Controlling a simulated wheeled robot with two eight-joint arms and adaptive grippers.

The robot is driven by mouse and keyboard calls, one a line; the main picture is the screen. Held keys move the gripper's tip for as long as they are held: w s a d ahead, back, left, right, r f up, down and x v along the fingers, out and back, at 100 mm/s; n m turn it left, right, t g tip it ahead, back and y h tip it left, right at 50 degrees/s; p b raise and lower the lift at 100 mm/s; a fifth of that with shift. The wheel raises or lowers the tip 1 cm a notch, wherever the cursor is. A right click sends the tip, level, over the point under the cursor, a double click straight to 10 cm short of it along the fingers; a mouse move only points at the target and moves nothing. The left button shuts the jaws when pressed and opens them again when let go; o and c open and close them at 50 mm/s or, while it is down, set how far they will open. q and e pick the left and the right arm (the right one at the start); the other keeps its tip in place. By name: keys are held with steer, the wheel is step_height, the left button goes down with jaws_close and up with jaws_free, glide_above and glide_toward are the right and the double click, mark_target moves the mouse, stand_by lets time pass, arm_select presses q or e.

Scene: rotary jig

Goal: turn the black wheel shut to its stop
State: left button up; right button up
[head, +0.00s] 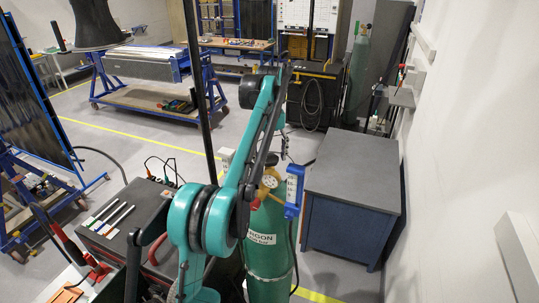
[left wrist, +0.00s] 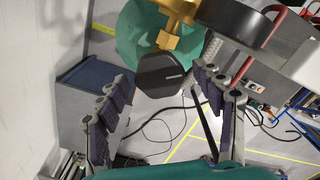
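The black wheel (left wrist: 160,75) sits on a brass valve (left wrist: 176,28) at the green argon cylinder (left wrist: 143,38), seen in the left wrist view. My left gripper (left wrist: 163,88) is open, its dark padded fingers spread to either side of the wheel in that picture. I see no clear contact, and the depth between fingertips and wheel is hard to judge. In the head view, the left gripper (head: 284,150) hangs above the argon cylinder (head: 268,245), largely behind my teal arm. The wheel cannot be made out clearly there. My right gripper is not in view.
A brass regulator with a white gauge (head: 269,181) and blue flowmeter (head: 293,190) stands on the cylinder. A blue cabinet with a grey top (head: 352,165) is to its right. A dark machine with cables (head: 125,220) is to its left. Grey floor lies beyond.

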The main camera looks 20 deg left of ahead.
arm_select(q)
steer(key=c, duration=0.9)
steer(key=shift+m, duration=0.3)
steer(key=m+p, duration=0.1)
steer(key=m, duration=0.2)
steer(key=shift+r+m, duration=0.1)
steer(key=shift+m, duration=0.2)
steer(key=m+p, duration=0.1)
steer(key=m, duration=0.9)
steer(key=shift+p, duration=0.35)
steer(key=m, duration=0.3)
steer(key=shift+m, duration=0.3)
steer(key=m, duration=0.7)
